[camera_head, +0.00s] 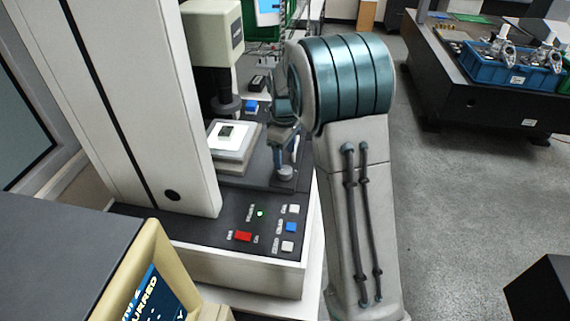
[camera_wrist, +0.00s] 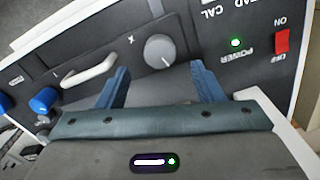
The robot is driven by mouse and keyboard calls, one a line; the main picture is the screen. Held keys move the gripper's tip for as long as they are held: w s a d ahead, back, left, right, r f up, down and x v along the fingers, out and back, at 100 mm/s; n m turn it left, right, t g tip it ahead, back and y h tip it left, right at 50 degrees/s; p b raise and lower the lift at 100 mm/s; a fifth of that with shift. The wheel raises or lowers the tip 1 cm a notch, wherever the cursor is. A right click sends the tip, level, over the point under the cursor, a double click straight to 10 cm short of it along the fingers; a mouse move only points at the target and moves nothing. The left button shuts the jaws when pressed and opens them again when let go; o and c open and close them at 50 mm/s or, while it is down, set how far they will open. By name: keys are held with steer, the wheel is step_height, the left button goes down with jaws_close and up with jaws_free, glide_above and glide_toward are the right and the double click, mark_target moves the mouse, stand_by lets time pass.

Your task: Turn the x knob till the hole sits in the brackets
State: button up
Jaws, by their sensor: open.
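The x knob (camera_wrist: 158,50) is a round grey dial with a pale mark, beside a printed X on the dark panel in the wrist view. My gripper (camera_wrist: 160,70) is open, its two blue fingers apart on either side below the knob, with nothing between them. The knob appears just ahead of the fingertips; I cannot tell if they touch it. In the head view, my gripper (camera_head: 284,150) hangs over the right side of the machine's stage. A lit stage plate (camera_head: 230,142) there carries a small dark part (camera_head: 226,131). The hole and brackets cannot be made out.
A white handle (camera_wrist: 90,74) and a blue knob (camera_wrist: 44,100) lie left of the x knob. A red power switch (camera_wrist: 282,42) and green light (camera_wrist: 235,43) are right. A yellow-framed display (camera_head: 152,285) is cut off at lower left. A lens column (camera_head: 225,90) stands above the stage.

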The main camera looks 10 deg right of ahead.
mark_target(285, 169)
steer(key=shift+f+p, duration=0.4)
steer(key=shift+f, duration=2.35)
steer(key=c, duration=1)
